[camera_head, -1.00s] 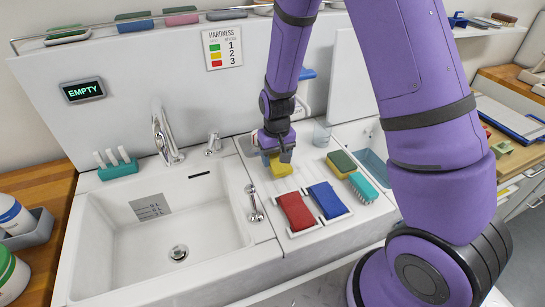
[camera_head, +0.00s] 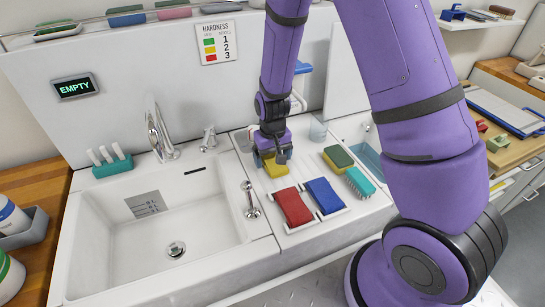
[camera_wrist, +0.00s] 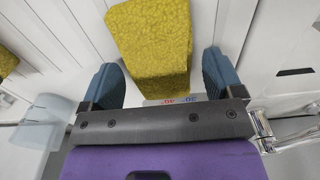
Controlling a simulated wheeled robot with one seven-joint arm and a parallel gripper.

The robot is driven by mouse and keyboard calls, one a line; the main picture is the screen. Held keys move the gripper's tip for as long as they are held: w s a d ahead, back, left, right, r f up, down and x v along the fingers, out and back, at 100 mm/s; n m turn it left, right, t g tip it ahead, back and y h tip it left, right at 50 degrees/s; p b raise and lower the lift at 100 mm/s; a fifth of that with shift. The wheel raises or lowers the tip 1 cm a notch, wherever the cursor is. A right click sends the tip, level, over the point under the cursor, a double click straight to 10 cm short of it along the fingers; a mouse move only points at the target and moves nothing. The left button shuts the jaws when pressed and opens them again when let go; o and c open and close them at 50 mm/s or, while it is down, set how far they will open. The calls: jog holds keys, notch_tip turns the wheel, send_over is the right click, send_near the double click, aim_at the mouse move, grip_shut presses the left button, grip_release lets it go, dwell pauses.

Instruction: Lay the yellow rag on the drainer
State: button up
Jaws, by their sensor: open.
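The yellow rag (camera_head: 275,169) lies on the white ribbed drainer (camera_head: 244,141) to the right of the sink, behind the red and blue rags. In the wrist view the yellow rag (camera_wrist: 155,38) shows as a thick folded block reaching between my fingers. My gripper (camera_head: 273,158) is low over the rag's back end, with its blue-grey fingers apart. In the wrist view a gap shows between the rag and the right finger; the left finger is nearer to it. The rag's underside is hidden.
A red rag (camera_head: 293,206) and a blue rag (camera_head: 325,196) lie side by side in front. A yellow-green sponge (camera_head: 338,157) and a teal brush (camera_head: 360,182) lie to the right. A clear cup (camera_head: 318,131) stands behind. The sink (camera_head: 155,230) is empty.

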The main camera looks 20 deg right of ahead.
notch_tip(320, 180, up, 13)
notch_tip(320, 180, up, 8)
jog(key=t, duration=0.1)
send_over(273, 159)
jog(key=s+d, duration=0.2)
jog(key=s, duration=0.1)
jog(key=s+d+r+t, duration=0.2)
jog(key=s+r, duration=0.5)
jog(key=s, duration=0.3)
jog(key=s+d+r+t, duration=0.2)
jog(key=s+d+r, duration=0.1)
jog(key=s+r, duration=0.5)
jog(key=s, duration=0.2)
jog(key=shift+s+r, duration=0.25)
jog(key=shift+s, duration=0.05)
